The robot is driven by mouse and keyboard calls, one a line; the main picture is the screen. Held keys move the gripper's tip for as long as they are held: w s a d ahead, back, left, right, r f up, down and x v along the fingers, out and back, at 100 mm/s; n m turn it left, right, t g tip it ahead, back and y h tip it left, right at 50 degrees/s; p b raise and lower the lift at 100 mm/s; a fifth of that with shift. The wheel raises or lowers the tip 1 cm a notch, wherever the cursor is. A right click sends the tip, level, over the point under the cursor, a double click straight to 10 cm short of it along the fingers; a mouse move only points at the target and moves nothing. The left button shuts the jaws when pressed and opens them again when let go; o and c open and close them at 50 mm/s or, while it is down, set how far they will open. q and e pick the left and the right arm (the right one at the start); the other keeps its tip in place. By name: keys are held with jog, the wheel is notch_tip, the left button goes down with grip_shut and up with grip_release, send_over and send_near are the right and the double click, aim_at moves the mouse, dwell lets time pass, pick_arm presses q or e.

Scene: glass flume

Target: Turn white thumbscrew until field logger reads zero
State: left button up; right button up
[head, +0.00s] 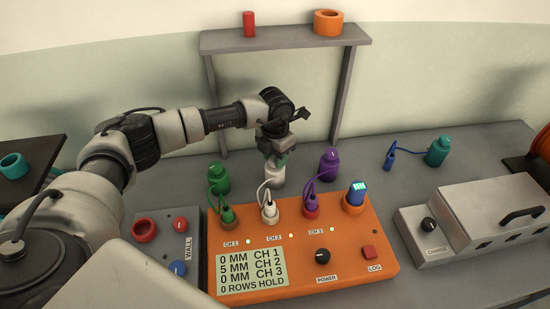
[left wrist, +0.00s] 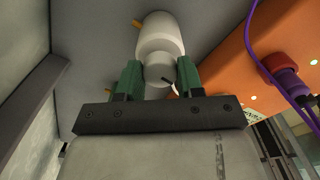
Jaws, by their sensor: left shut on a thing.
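The orange field logger (head: 345,250) stands on the bench. Its display (head: 251,272) reads 0 MM CH 1, 5 MM CH 2, 0 MM CH 3 and 0 ROWS HOLD. Behind it stands a white sensor pot (head: 271,175), cabled to the white plug (head: 269,211). My left gripper (head: 277,158) is above this pot, pointing down. In the head view the gripper hides the thumbscrew. My right gripper is out of view.
A green pot (head: 218,178) and a purple pot (head: 329,164) flank the white one. Cables arch to the logger. A grey shelf frame (head: 285,40) stands behind. A grey WALL box (head: 165,235) is left of the logger, a grey charge box (head: 425,232) right.

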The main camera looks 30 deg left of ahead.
pick_arm(q)
jog(key=m+b, duration=0.2)
jog(key=m, duration=0.1)
jog(key=shift+f, duration=0.1)
jog(key=shift+m+b, duration=0.9)
jog(key=shift+m, duration=0.6)
jog(key=shift+r, duration=0.2)
jog(key=o, duration=0.9)
jog(key=shift+o, duration=0.2)
notch_tip(320, 180, up, 11)
jog(key=b, duration=0.1)
jog(key=shift+f+b, duration=0.15)
jog(key=shift+b, duration=0.15)
